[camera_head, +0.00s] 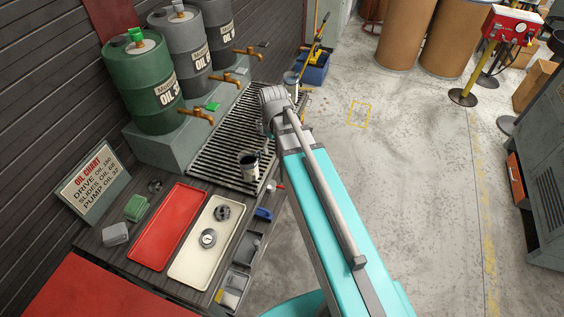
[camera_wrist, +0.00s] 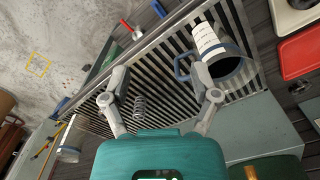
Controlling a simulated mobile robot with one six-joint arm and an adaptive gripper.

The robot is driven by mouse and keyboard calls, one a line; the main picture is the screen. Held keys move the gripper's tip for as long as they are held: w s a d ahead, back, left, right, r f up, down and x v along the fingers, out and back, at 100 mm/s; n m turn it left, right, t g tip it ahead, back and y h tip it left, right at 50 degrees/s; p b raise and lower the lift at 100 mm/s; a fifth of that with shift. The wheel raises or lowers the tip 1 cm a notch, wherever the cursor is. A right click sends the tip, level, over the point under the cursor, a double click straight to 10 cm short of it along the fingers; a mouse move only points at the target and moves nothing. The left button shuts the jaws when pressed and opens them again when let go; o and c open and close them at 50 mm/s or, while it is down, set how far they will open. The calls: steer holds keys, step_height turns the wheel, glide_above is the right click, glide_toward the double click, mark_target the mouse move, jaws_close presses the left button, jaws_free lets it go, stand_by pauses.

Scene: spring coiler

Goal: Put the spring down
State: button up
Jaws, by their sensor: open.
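The spring (camera_wrist: 139,105), a small grey coil, shows in the wrist view over the slatted metal grate (camera_wrist: 240,30). It is between the two fingers of my gripper (camera_wrist: 158,75), nearer the left finger, with a gap to the right one. The fingers are spread open and do not visibly close on it. I cannot tell whether the spring rests on the slats or is slightly above them.
A jug with a blue handle (camera_wrist: 218,62) stands close to my right finger; it also shows in the head view (camera_head: 247,163). Oil drums with taps (camera_head: 150,95) stand behind the grate. A red tray (camera_head: 165,228) and a cream tray (camera_head: 190,270) with metal parts lie nearer.

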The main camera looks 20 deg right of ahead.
steer(key=s+m, duration=0.3)
steer(key=s, duration=0.4)
steer(key=shift+s+d+m, duration=0.15)
steer(key=shift+s+m, duration=0.15)
steer(key=shift+s, duration=0.05)
stand_by(0.7)
